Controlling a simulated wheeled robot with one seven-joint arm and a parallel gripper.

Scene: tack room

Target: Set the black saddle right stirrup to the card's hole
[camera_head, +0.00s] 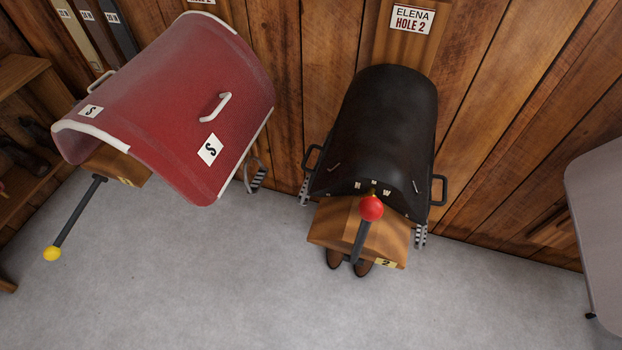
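The black saddle (388,120) sits on a wooden rack (345,222) against the plank wall, right of centre. Each of its sides has a black loop handle and a grey stirrup strap piece with notches or holes. The one on the picture's right (420,236) hangs below the right loop (439,191); the one on the picture's left (305,190) is partly hidden. Which hole either is set to is too small to tell. The card (411,19) above the saddle reads "ELENA HOLE 2". My gripper is not in view.
A red saddle or pad (175,105) marked "S" covers another rack at left, with a yellow-knobbed lever (75,220). A red-knobbed lever (363,230) sticks out before the black saddle. Brown boots (362,268) stand below it. A grey table (600,220) is at right. The front floor is clear.

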